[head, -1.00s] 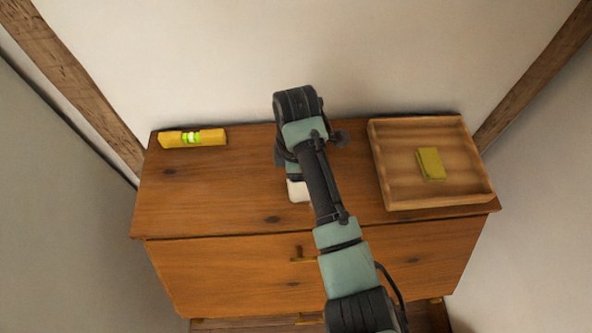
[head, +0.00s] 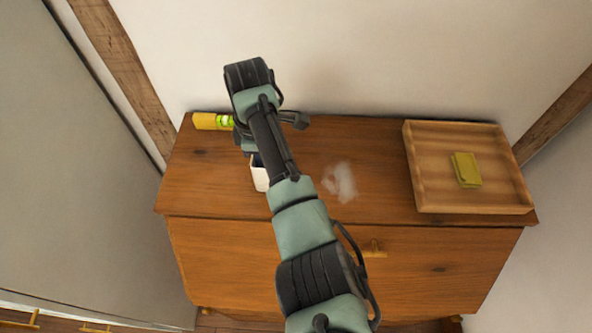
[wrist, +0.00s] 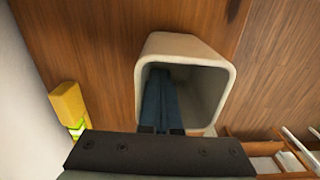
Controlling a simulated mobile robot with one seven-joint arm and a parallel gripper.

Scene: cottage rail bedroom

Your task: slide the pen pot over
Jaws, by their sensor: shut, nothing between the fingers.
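The pen pot is a cream, square-sided pot with rounded corners (wrist: 212,55). In the head view the pen pot (head: 260,178) stands on the chest top, left of the middle, partly hidden by my arm. In the wrist view my gripper (wrist: 165,72) is shut, and its two dark fingers lie together inside the pot's open mouth. Nothing shows between them. I cannot tell whether they touch an inner wall. In the head view my fingers are hidden behind my arm.
A yellow spirit level (head: 205,121) lies at the back left, partly behind my wrist; it also shows in the wrist view (wrist: 68,104). A wooden tray (head: 425,168) holding a yellow block (head: 466,169) is at the right. A pale smudge (head: 341,182) marks the clear wood between pot and tray.

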